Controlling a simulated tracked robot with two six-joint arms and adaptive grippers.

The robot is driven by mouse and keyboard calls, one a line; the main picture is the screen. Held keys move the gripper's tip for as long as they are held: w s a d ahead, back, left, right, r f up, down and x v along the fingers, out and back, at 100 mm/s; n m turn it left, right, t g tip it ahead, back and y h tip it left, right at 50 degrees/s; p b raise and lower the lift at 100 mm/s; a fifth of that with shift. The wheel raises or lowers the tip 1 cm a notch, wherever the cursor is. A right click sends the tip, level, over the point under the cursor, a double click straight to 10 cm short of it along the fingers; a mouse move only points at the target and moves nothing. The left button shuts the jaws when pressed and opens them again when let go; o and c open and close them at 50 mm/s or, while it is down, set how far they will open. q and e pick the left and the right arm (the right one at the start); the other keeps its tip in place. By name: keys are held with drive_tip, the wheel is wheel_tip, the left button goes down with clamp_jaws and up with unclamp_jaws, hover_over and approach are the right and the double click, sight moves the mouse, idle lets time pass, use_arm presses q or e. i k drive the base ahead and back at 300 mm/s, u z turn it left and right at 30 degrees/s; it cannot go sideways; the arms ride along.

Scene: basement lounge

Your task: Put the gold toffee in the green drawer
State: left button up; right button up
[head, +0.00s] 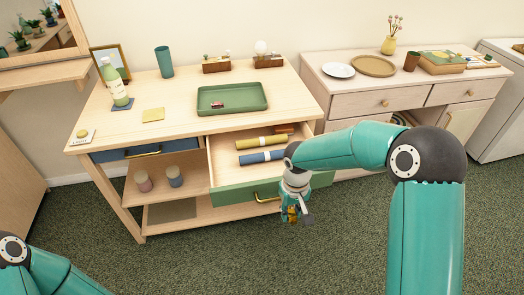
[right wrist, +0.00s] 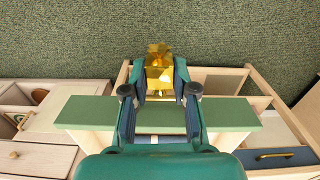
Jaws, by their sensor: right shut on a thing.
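The gold toffee (right wrist: 159,68) is a shiny gold block between the fingers of my right gripper (right wrist: 158,85). In the head view the right gripper (head: 294,212) points down in front of the green drawer, over the carpet. The toffee (head: 292,215) shows only partly there. The green drawer (head: 235,194) is pulled open, with a brass handle partly behind my gripper. Inside lie a yellow roll (head: 262,142), a blue roll (head: 261,156) and an orange item (head: 284,129). In the right wrist view the green front (right wrist: 80,112) runs behind my fingers. My left gripper is out of view.
On the tabletop stand a green tray (head: 232,109) with a small red item, a green cup (head: 164,62) and a bottle (head: 115,82). A shut blue drawer (head: 118,156) is left of the green one. Two jars sit on the shelf below. Open carpet lies in front.

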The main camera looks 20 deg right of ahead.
sight(262, 149)
drive_tip(key=z, duration=0.1)
drive_tip(key=i, duration=1)
drive_tip(key=u, duration=0.05)
